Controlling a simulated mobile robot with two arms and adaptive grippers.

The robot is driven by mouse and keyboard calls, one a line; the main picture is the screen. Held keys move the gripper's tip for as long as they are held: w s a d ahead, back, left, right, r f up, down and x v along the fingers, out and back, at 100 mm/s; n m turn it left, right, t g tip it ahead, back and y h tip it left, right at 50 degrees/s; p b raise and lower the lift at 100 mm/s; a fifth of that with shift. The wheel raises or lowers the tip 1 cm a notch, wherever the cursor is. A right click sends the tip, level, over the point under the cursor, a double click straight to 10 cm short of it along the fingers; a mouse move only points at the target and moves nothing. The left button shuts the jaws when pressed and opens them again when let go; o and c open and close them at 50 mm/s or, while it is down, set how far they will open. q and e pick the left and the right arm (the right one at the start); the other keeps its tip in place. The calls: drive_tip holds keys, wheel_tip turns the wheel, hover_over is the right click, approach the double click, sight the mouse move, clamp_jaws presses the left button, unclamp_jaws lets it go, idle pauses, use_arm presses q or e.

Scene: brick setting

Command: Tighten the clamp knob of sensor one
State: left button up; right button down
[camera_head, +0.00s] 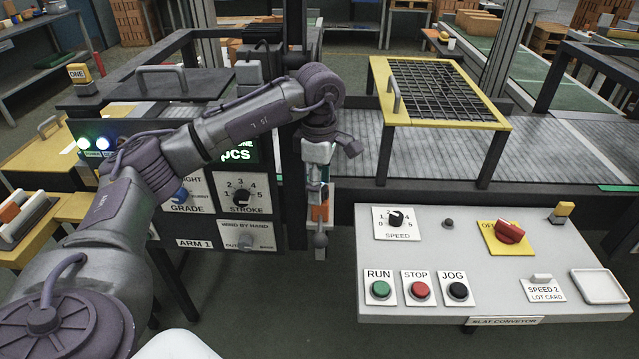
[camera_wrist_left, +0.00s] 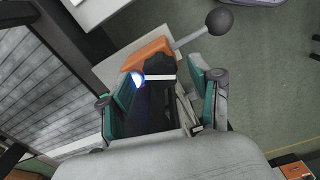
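An orange clamp piece (camera_wrist_left: 148,52) with a rod ending in a dark grey ball knob (camera_wrist_left: 220,22) shows at the top of the left wrist view. In the head view the orange piece (camera_head: 320,212) and the ball knob (camera_head: 320,240) hang below my left wrist. A black sensor-like body (camera_wrist_left: 160,85) with a bright light spot lies behind the clamp. My left gripper (camera_wrist_left: 163,92) has its teal finger pads apart on either side of the black body, with gaps visible. The ball knob is beyond the fingertips, not between them. My right gripper is not in view.
A machine panel with a stroke dial (camera_head: 241,196) stands left of the clamp. A conveyor control panel (camera_head: 470,250) with buttons stands to the right. A slatted conveyor (camera_head: 450,155) and yellow-framed mesh guard (camera_head: 435,90) lie behind. Floor shows between the panels.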

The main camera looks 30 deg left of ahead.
use_arm(q)
wheel_tip(320, 180, up, 12)
idle(0.6)
drive_tip(key=shift+f, duration=0.1)
idle(0.4)
